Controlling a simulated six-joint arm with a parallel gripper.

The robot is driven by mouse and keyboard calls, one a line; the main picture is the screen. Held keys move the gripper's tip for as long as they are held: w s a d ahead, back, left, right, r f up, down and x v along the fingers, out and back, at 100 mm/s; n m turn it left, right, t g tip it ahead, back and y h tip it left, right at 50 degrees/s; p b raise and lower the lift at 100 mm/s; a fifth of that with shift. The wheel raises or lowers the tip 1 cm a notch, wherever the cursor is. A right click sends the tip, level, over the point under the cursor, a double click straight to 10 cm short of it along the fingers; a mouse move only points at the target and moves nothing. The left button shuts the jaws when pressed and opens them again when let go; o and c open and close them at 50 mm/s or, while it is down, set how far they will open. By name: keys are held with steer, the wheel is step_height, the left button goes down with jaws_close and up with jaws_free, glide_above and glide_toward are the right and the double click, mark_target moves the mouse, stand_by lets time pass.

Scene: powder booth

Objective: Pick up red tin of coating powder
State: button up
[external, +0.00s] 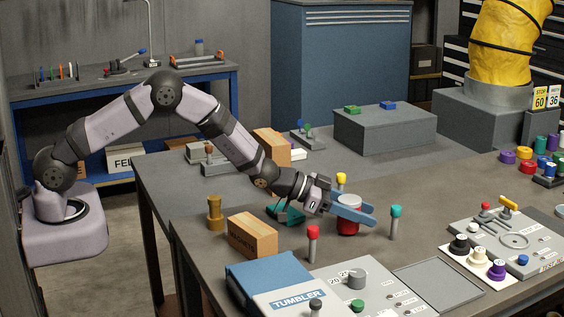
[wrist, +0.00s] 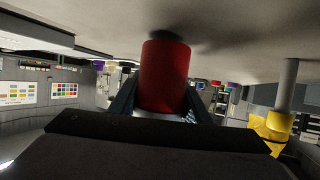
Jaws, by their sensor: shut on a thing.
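The red tin (external: 348,228) of coating powder stands upright on the grey table in the external view, with a pale top. My gripper (external: 350,213) reaches in from the left with its blue fingers on either side of the tin, shut on it near its top. In the wrist view the red tin (wrist: 165,75) fills the middle between the dark fingers of my gripper (wrist: 160,103). The tin's base seems at or very near the table; I cannot tell whether there is a gap.
Close by are posts with a yellow knob (external: 341,179), a teal knob (external: 395,212) and a red knob (external: 312,232). A wooden block (external: 253,236) and a brass piece (external: 215,213) stand left. The blue tumbler (external: 275,280) is in front. Bare table lies behind and right.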

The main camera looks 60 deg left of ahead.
step_height(320, 180, up, 9)
stand_by(0.4)
steer(key=shift+r, duration=0.2)
